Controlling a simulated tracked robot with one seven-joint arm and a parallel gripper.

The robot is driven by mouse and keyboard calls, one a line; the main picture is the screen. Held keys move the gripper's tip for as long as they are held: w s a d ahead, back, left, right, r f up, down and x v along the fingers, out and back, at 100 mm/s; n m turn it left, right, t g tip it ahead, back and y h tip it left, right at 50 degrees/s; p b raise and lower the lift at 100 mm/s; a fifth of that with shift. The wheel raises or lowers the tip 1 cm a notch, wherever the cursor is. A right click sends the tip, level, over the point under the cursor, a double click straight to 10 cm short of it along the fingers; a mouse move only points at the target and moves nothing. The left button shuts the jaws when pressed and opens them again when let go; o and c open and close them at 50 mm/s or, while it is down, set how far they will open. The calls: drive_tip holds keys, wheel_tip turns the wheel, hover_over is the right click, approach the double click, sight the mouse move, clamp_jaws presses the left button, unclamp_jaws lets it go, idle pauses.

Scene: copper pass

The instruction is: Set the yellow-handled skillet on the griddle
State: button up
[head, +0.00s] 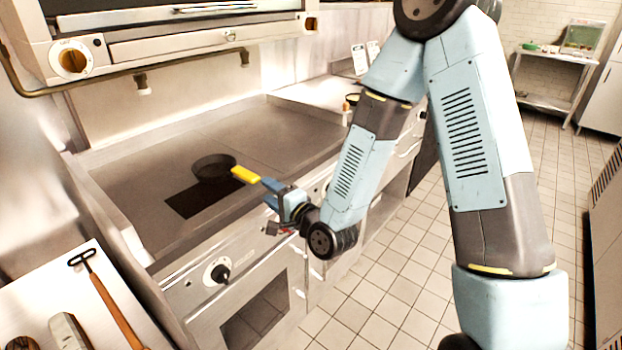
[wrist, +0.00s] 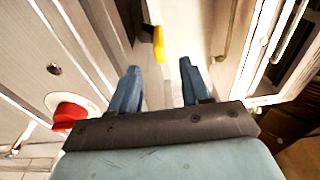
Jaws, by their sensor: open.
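The dark skillet (head: 212,167) is upright on the grey griddle (head: 130,190), at the back edge of a dark rectangular patch. Its yellow handle (head: 246,175) points right toward the front edge. My gripper (head: 270,193) is just beyond the handle's end, at the griddle's front edge. In the wrist view, my gripper (wrist: 160,72) has its two blue fingers spread apart with nothing between them. The yellow handle (wrist: 158,46) shows ahead of the gap between the fingertips. The skillet's pan is mostly out of clear view there.
A hood with an orange knob (head: 72,61) overhangs the griddle's back. A black knob (head: 222,272) is on the front panel, and a red knob (wrist: 70,112) shows in the wrist view. A white board (head: 40,310) with tools lies at lower left. The griddle's left part is clear.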

drive_tip(key=w+d+r+n+g+h, duration=0.1)
drive_tip(key=d+r+n+h, duration=0.2)
drive_tip(key=d+r+h, duration=0.5)
drive_tip(key=w+d+r+n+g+h, duration=0.15)
drive_tip(key=d+r+n, duration=0.25)
drive_tip(key=d, duration=0.9)
drive_tip(key=s+d+r+g+h, duration=0.1)
drive_tip(key=s+d+r, duration=0.2)
drive_tip(key=s, duration=0.4)
drive_tip(key=s+d+r+n+g+h, duration=0.1)
drive_tip(key=s+d+r+g, duration=0.1)
drive_tip(key=s+d, duration=0.4)
drive_tip(key=s+d+r+g+h, duration=0.1)
drive_tip(key=s+d+r, duration=0.3)
drive_tip(key=s, duration=0.5)
drive_tip(key=shift+s+d+r+n, duration=0.2)
drive_tip(key=shift+s+d+n, duration=0.2)
drive_tip(key=shift+d, duration=0.35)
